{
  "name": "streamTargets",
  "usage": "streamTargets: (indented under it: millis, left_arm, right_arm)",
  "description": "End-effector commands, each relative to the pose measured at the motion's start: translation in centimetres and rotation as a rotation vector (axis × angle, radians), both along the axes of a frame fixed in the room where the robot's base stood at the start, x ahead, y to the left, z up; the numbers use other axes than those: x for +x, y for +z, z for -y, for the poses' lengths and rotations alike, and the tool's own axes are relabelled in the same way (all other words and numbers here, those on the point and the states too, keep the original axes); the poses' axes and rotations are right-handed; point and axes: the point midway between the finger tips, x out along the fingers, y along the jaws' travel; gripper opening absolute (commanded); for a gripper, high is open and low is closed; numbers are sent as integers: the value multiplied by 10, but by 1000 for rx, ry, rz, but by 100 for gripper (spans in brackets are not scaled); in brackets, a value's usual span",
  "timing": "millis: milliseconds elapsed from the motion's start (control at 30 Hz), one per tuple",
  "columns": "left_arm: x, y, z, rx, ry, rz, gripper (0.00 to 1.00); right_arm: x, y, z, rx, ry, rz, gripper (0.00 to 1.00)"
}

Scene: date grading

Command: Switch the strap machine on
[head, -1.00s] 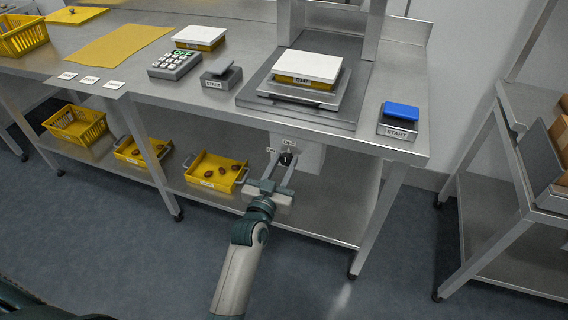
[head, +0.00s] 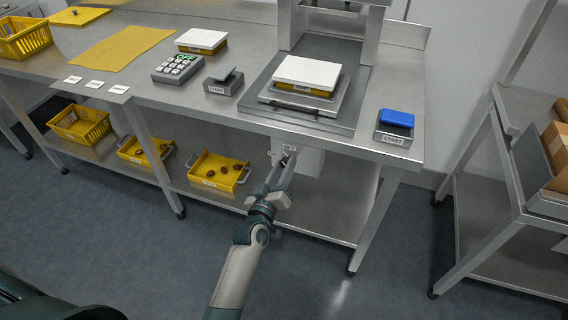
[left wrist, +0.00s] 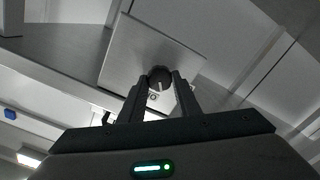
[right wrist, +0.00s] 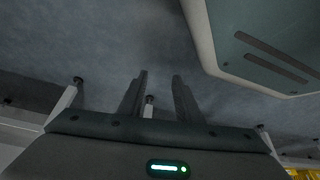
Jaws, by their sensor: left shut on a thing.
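A grey switch box (head: 312,163) hangs under the table's front edge, below the steel machine with an upright arch (head: 372,40). A dark round knob (left wrist: 160,75) with a white pointer mark sits on the box's face in the left wrist view. My left gripper (head: 289,158) is shut on the knob, one finger on each side of it. In the head view its fingers mostly hide the knob. Small labels sit beside the knob, too small to read surely. My right gripper (right wrist: 160,76) is open and empty above the floor in the right wrist view.
Yellow trays (head: 218,184) with dates lie on the lower shelf. A steel rack (head: 510,215) stands at right.

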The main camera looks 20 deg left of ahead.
Motion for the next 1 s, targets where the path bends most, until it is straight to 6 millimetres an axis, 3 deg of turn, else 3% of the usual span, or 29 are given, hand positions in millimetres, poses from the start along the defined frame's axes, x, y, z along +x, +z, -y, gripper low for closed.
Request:
streamTargets:
  millis: [700,1000]
  left_arm:
    - [0,-1,-2,-674,2,-22,7]
    - [0,-3,-3,-879,2,-29,7]
  right_arm:
    - [16,17,-20,40,18,137,31]
    - [17,19,-22,44,19,151,31]
